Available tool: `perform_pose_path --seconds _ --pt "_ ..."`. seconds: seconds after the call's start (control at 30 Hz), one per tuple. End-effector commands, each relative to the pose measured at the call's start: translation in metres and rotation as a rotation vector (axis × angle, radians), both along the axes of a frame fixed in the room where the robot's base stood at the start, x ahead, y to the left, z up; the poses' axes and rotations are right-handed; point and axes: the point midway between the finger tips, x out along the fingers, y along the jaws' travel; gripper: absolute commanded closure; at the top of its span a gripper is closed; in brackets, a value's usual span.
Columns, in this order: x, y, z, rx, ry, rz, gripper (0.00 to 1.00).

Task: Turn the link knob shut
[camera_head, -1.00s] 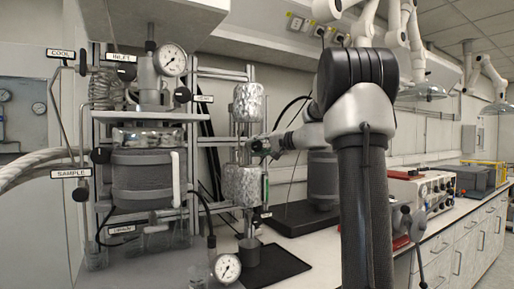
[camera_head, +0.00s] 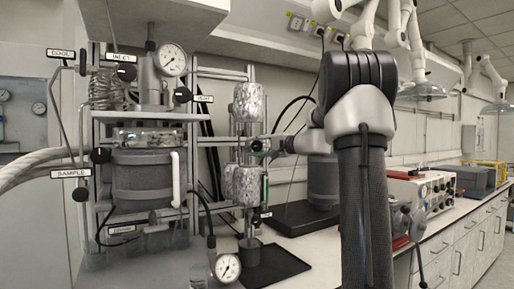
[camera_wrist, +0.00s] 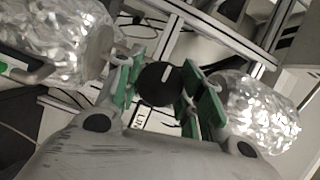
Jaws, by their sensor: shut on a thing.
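The link knob (camera_wrist: 158,84) is a round black knob with a white line on its face, seen in the wrist view between two foil-wrapped cylinders. A small label reading LINK (camera_wrist: 141,118) is beside it, partly hidden. My gripper (camera_wrist: 163,95) has its green-padded fingers on either side of the knob and is shut on it. In the head view, my gripper (camera_head: 257,146) reaches in from the right to the gap between the upper foil cylinder (camera_head: 248,103) and the lower foil cylinder (camera_head: 243,185).
The reactor vessel (camera_head: 148,180), with a pressure gauge (camera_head: 172,62) and labelled valves, stands left of the cylinders. A lower gauge (camera_head: 227,268) is in front. A dark grey vessel (camera_head: 320,180) stands behind my arm. Metal rails run close around the knob.

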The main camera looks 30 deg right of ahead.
Motion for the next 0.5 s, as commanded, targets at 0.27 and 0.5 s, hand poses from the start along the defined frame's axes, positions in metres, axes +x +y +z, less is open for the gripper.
perform_pose_path --seconds 0.27,0.5 --pt "-0.0001 -0.0002 -0.0008 0.0 0.001 0.0 0.4" --pt "-0.003 -0.0016 -0.0002 0.0 0.001 0.0 0.4"
